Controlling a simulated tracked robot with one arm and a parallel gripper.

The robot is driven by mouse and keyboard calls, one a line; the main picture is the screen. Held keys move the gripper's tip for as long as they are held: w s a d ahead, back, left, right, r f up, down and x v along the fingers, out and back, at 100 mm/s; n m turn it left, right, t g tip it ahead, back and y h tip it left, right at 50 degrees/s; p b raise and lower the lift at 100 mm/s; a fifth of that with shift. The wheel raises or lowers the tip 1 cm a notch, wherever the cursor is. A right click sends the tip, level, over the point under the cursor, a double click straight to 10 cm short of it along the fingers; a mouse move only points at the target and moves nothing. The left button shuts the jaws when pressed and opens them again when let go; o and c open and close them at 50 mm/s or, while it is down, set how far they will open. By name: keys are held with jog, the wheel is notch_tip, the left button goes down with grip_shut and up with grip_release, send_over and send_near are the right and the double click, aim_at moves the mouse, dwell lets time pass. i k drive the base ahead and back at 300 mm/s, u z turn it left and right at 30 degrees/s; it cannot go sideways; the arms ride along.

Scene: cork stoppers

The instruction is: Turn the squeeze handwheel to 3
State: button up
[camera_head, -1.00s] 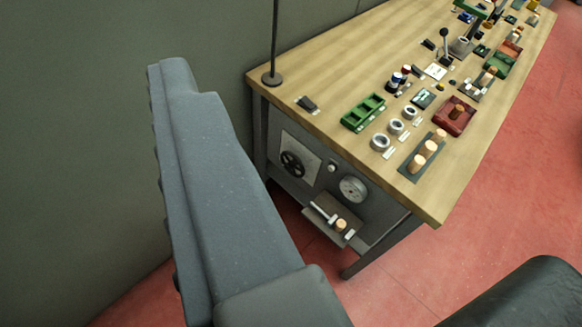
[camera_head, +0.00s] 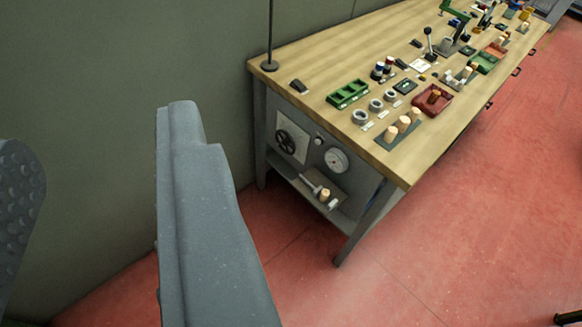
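A black handwheel (camera_head: 292,144) with spokes sits on a light square plate on the end panel under the wooden bench. It is small and its setting cannot be read. A round white-faced dial (camera_head: 336,160) is right of it on the same panel, its marks unreadable. My gripper (camera_head: 100,140) shows as two large grey fingers in the left of the picture, one at the left edge with a bumpy pad. The fingers stand apart, with only wall between them. My gripper is open and empty, well short of the bench and left of the handwheel, touching nothing.
A small knob (camera_head: 319,140) sits between wheel and dial. Below is a shelf (camera_head: 345,205) with a cork and a metal part. The bench top (camera_head: 320,60) carries a green tray (camera_head: 348,94), rings, corks and a thin post (camera_head: 270,40). Red floor (camera_head: 300,270) in front is free.

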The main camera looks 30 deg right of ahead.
aim_at(289, 139)
jog(key=z, duration=0.05)
jog(key=k, duration=0.5)
jog(key=u, duration=0.45)
jog(key=i, duration=1.25)
jog(key=z, duration=0.35)
jog(key=i, duration=0.85)
jog(key=z, duration=0.55)
